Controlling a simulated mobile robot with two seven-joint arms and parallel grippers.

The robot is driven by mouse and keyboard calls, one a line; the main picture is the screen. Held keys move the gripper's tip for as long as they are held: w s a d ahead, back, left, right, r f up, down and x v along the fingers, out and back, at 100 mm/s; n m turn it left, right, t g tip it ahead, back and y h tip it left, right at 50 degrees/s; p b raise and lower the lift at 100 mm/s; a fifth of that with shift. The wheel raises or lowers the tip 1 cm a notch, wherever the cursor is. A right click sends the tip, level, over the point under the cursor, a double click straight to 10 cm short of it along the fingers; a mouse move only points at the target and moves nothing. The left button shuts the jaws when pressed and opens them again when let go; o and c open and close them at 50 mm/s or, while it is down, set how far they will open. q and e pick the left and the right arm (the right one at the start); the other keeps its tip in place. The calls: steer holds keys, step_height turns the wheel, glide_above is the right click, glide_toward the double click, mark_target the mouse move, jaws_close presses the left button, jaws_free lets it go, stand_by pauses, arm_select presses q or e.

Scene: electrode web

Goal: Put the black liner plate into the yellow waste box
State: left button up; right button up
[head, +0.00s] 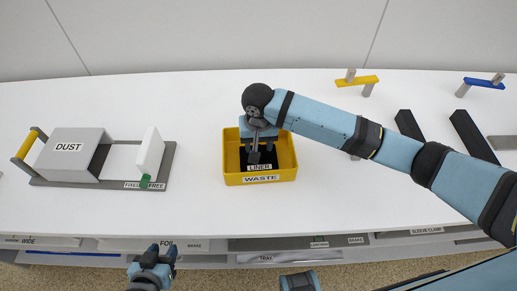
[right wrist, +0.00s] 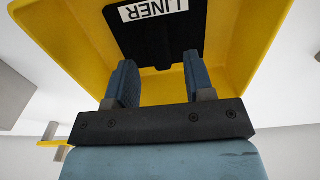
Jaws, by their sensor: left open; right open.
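The black liner plate (head: 259,160) lies inside the yellow waste box (head: 232,168), its LINER label facing the box's front wall. In the right wrist view the plate (right wrist: 150,42) shows inside the box (right wrist: 242,65), just beyond the fingertips. My right gripper (head: 257,155) reaches down over the box, and the wrist view (right wrist: 158,75) shows its fingers apart with nothing between them. The gripper hides part of the plate in the head view. My left gripper (head: 153,255) is open and empty, low in front of the table's front edge.
A grey DUST box (head: 75,152) on a frame with a yellow handle stands at the left. Dark bars (head: 474,136) and yellow (head: 356,81) and blue (head: 484,83) handled parts lie at the right. The table (head: 190,205) is clear around the waste box's left and front.

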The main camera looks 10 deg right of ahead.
step_height(320, 180, up, 8)
steer(key=shift+p, duration=0.35)
